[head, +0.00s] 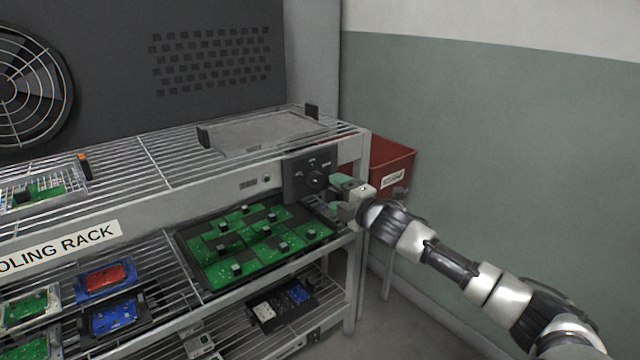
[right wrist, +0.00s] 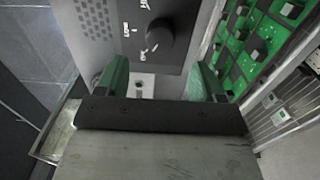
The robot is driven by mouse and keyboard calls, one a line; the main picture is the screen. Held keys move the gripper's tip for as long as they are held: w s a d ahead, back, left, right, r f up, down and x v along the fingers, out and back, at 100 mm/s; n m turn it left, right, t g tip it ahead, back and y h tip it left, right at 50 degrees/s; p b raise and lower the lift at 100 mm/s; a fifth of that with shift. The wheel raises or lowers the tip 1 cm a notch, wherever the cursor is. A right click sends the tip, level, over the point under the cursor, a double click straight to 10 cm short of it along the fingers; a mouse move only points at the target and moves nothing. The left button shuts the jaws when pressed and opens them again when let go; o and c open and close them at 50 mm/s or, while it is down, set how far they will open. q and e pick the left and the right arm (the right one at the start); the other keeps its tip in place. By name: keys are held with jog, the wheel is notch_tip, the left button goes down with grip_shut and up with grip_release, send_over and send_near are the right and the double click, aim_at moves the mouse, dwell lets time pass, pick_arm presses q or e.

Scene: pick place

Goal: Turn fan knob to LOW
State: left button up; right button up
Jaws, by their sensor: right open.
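The black round fan knob (head: 317,180) sits on a dark control panel (head: 296,172) at the right end of the rack's front rail. In the right wrist view the knob (right wrist: 160,36) is on the panel (right wrist: 137,70) with white markings to its left, too small and tilted to read surely. My right gripper (head: 340,190) is just right of the panel. In the right wrist view my right gripper (right wrist: 160,80) is open, its green fingers spread below the knob, with nothing between them. The knob is apart from the fingers. My left gripper is not in view.
A tray of green circuit boards (head: 190,262) lies on the shelf below the panel. A flat grey tray (head: 262,135) sits on the top wire shelf. A red bin (head: 390,163) stands behind my right gripper. A large fan (head: 30,88) is at the far left.

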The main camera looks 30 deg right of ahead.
aim_at(319, 182)
jog(key=w, duration=0.6)
jog(key=shift+w+a, duration=0.2)
jog(key=shift+w, duration=0.3)
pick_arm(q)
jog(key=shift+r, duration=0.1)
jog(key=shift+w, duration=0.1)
pick_arm(e)
jog(key=c, duration=0.9)
